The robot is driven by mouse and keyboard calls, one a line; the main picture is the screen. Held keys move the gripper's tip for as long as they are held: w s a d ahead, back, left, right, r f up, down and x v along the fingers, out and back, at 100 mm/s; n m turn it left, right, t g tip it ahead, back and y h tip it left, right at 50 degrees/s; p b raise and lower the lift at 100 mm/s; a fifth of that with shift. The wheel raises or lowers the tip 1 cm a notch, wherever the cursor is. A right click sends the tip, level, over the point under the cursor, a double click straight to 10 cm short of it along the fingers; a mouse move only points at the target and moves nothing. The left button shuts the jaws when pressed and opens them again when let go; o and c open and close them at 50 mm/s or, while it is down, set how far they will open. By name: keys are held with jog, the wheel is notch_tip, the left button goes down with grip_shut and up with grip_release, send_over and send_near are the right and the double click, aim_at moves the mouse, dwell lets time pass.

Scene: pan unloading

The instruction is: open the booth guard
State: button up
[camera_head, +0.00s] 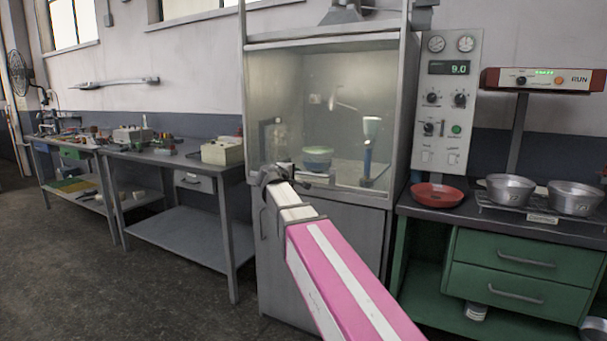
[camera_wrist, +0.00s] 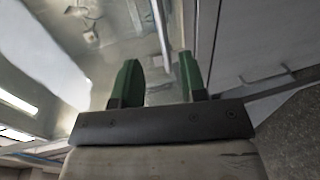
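The booth guard (camera_head: 290,90) is a clear pane across the front of the grey booth (camera_head: 402,110). It appears lowered, with its bottom edge near the booth's sill. My gripper (camera_head: 272,176) is at the lower left corner of the guard, at the end of my pink and white arm; its fingertips are hard to make out in the head view. In the wrist view my gripper (camera_wrist: 160,65) has its two green fingers apart. A thin pale metal edge runs into the gap between them. I cannot tell whether either finger touches it.
Inside the booth are a green-banded bowl (camera_head: 317,157) and a blue stand (camera_head: 368,150). A control panel (camera_head: 447,100) is right of the booth. A green-drawered bench holds a red dish (camera_head: 437,195) and metal pans (camera_head: 510,189). Workbenches (camera_head: 170,160) stand left; the floor before them is clear.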

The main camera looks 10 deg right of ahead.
aim_at(306, 174)
jog(key=x, duration=1)
jog(key=shift+w+d+f, duration=0.15)
jog(key=shift+d, duration=0.05)
grip_shut()
